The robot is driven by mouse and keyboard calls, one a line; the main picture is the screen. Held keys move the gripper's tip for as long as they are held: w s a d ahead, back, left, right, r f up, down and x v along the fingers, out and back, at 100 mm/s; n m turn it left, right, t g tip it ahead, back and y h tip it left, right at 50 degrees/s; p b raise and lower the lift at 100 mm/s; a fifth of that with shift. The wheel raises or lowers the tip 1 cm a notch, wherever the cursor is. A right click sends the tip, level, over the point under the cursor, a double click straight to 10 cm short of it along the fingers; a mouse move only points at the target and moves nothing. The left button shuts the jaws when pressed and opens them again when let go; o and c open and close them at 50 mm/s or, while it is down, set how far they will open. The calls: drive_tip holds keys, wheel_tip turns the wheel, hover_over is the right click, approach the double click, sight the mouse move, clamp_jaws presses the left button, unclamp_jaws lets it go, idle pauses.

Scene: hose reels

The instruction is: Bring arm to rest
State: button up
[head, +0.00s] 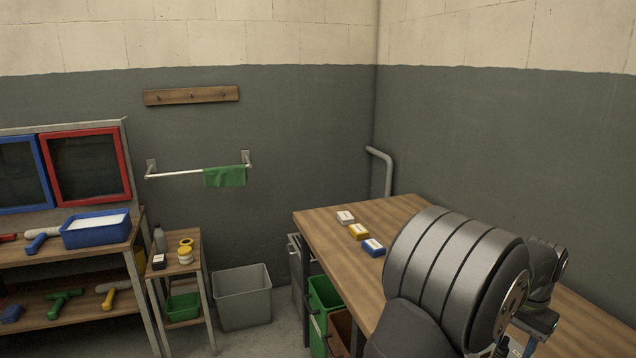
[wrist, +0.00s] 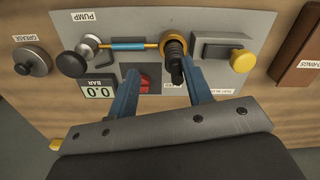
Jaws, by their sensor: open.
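In the wrist view my gripper (wrist: 160,82) is open, with its two blue fingers apart and nothing held between them. The fingers reach over a grey panel (wrist: 110,32) labelled PUMP. A black fitting with a yellow ring (wrist: 174,46) is just beyond the right fingertip; whether they touch I cannot tell. A red part (wrist: 145,84) shows between the fingers, partly hidden. In the head view my arm fills the right side over the wooden bench (head: 385,212), and the fingers cannot be made out there.
The panel bears a BAR display (wrist: 98,88) reading 0.0, a blue rod (wrist: 128,44), a grey box (wrist: 222,48) and a yellow knob (wrist: 243,61). Small boxes (head: 358,231) lie on the bench. A grey bin (head: 243,298) and a small side table (head: 180,265) stand left.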

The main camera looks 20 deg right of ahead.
drive_tip(key=s+a+r, duration=0.1)
drive_tip(key=s+r, duration=0.4)
drive_tip(key=s, duration=0.4)
drive_tip(key=w+a+f, duration=0.2)
drive_tip(key=w+a, duration=0.9)
drive_tip(key=w, duration=0.5)
wheel_tip(320, 180, down, 10)
drive_tip(key=shift+a+f, duration=0.1)
drive_tip(key=shift+f, duration=0.15)
